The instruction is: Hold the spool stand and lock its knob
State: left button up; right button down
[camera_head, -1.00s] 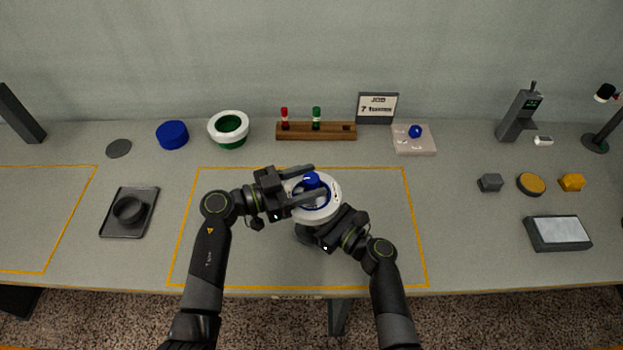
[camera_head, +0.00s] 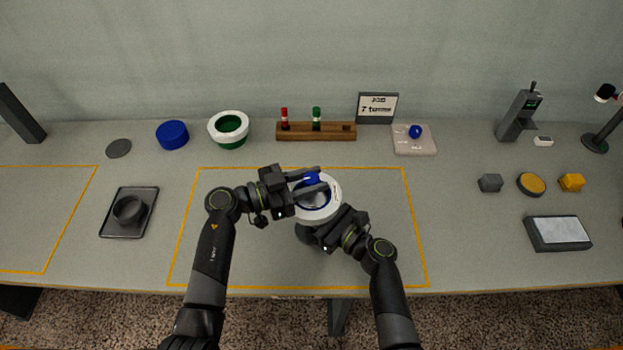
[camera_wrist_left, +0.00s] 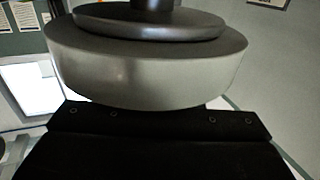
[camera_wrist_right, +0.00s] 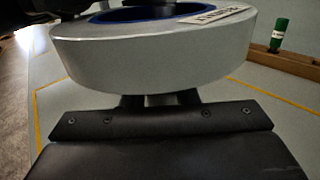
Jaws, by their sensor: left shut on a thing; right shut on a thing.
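The spool stand is in the front middle of the head view, with a white spool (camera_head: 332,200) on it and a blue knob (camera_head: 312,179) on top. My left gripper (camera_head: 317,178) comes in from the left above the spool, its two fingers shut on the knob. My right gripper (camera_head: 314,232) is shut on the stand below the spool; its fingertips are mostly hidden. The spool's pale rim fills much of the right wrist view (camera_wrist_right: 160,62). A pale disc (camera_wrist_left: 145,68) with a dark round part fills the left wrist view; the knob cannot be made out there.
A black tray (camera_head: 145,222) lies left. Yellow lines (camera_head: 180,240) frame the work area, mostly clear around the stand.

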aim_at(312, 178)
pick_arm(q)
jog(key=shift+f+g, duration=0.1)
jog(key=shift+g, duration=0.2)
jog(key=m+g, duration=0.3)
jog(key=g, duration=0.1)
jog(key=m+g+h, duration=0.1)
jog(key=m+g, duration=0.1)
jog(key=g, duration=0.2)
jog(key=shift+m, duration=0.4)
jog(key=shift+s+m+g+y, duration=0.1)
jog(key=shift+m+g+y, duration=0.35)
jog(key=shift+m+g, duration=0.8)
jog(key=shift+m+g+y, duration=0.45)
jog(key=shift+m+g, duration=0.2)
jog(key=shift+g, duration=1.1)
jog(key=shift+s+f+m+g+y, duration=0.1)
jog(key=shift+m+g+y, duration=0.2)
jog(key=shift+g, duration=0.2)
jog(key=o, duration=0.9)
jog(key=shift+o, duration=0.3)
jog(key=shift+r, duration=0.2)
jog(key=shift+r, duration=0.4)
notch_tip(312, 178, up, 9)
